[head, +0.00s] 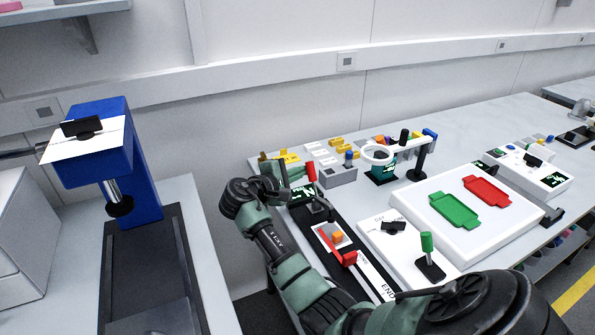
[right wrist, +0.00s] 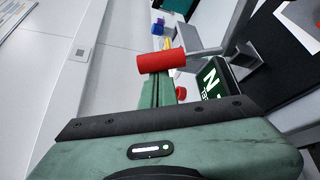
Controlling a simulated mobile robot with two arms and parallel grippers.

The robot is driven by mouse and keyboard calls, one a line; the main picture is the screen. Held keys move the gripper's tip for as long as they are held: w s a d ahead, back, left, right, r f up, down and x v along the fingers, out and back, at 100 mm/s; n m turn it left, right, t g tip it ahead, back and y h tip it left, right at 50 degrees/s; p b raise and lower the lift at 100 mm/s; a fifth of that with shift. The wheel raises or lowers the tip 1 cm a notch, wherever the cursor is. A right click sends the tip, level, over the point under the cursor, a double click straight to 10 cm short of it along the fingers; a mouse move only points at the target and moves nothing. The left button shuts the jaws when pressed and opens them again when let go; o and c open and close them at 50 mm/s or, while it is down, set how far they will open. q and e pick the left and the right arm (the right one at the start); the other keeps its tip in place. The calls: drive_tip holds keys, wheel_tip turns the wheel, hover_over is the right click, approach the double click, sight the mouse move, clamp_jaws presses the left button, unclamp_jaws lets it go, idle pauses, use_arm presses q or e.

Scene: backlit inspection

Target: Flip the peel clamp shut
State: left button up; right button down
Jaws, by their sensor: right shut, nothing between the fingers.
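The peel clamp's lever with a red grip (head: 311,173) stands roughly upright at the back end of the black track on the bench. In the right wrist view the red grip (right wrist: 161,61) lies across the fingertips, with a grey arm running from it to a grey bracket. My right gripper (head: 301,169) is shut with nothing between its fingers, just left of the red grip. Its green fingers (right wrist: 156,88) also show in the wrist view. I cannot tell whether they touch the grip. A small display (head: 302,195) sits beside the clamp, partly hidden. My left gripper is out of view.
A red stop (head: 345,258) and an orange block (head: 337,238) sit along the track. A white panel with green (head: 454,210) and red trays is to the right. A ring-topped stand (head: 379,155) is behind. A blue press (head: 98,150) stands on the left bench, across a gap.

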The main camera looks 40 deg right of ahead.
sight(309, 169)
drive_tip(key=shift+s+a+r+m+t+h+b, duration=0.2)
drive_tip(key=shift+s+m+h+b, duration=0.1)
drive_tip(key=shift+s+m+b, duration=0.2)
drive_tip(key=shift+s+a+r+m+t+h+b, duration=0.1)
drive_tip(key=shift+s+r+m+t+h+b, duration=0.15)
drive_tip(key=shift+s+m+b, duration=0.25)
drive_tip(key=shift+s+a+r+m+t+h+b, duration=0.1)
drive_tip(key=shift+s+r+m+t+h+b, duration=0.1)
drive_tip(key=shift+s+m+h+b, duration=0.3)
drive_tip(key=shift+w, duration=0.15)
drive_tip(key=b+v, duration=0.1)
drive_tip(key=v, duration=0.6)
drive_tip(key=shift+a, duration=0.4)
drive_tip(key=shift+r, duration=0.15)
